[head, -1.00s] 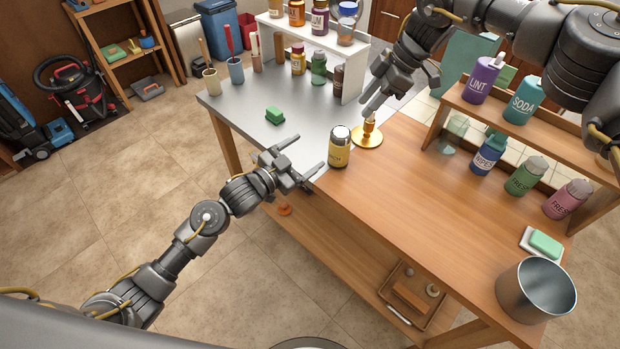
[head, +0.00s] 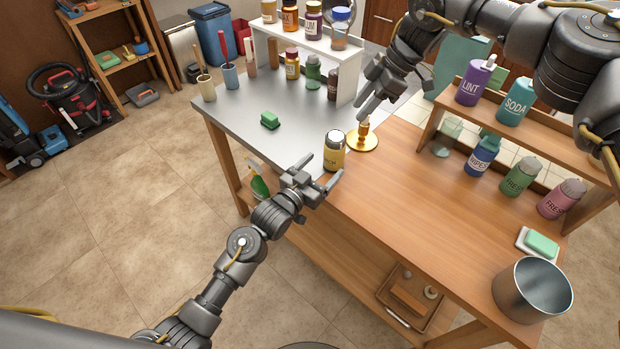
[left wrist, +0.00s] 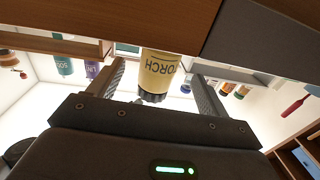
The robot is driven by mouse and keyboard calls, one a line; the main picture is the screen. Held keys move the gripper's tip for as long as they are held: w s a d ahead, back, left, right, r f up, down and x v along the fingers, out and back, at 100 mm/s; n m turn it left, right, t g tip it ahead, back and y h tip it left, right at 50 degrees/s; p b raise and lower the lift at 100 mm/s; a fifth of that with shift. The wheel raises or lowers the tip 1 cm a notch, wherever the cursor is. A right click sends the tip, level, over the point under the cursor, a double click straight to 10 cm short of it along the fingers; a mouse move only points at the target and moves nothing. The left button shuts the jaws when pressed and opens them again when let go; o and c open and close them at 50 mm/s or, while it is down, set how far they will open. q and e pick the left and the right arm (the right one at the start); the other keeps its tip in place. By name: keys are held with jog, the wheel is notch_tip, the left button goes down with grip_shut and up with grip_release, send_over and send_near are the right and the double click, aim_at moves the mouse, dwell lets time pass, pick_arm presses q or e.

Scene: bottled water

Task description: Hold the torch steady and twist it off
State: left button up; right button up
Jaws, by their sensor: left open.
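The torch (head: 334,152) is a yellow cylinder with a dark, metallic-looking top. It stands upright on the bench near its front edge. In the wrist view the torch lies between the two fingers, with gaps on both sides. My right gripper (head: 394,98) looks open and empty. It hangs behind and to the right of the torch, above the brass holder (head: 362,139).
The brass holder stands close behind the torch. A green sponge (head: 270,120) lies on the grey bench part. A metal bucket (head: 533,289), a soap dish (head: 538,244) and a shelf of bottles (head: 481,158) stand to the right. The wooden bench top (head: 430,200) is clear in its middle.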

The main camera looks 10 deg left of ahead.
aim_at(328, 161)
pick_arm(q)
jog(key=shift+x, duration=2.35)
jog(key=c, duration=1.1)
jog(key=shift+c, duration=0.2)
jog(key=o, duration=0.4)
jog(key=shift+c, duration=1.4)
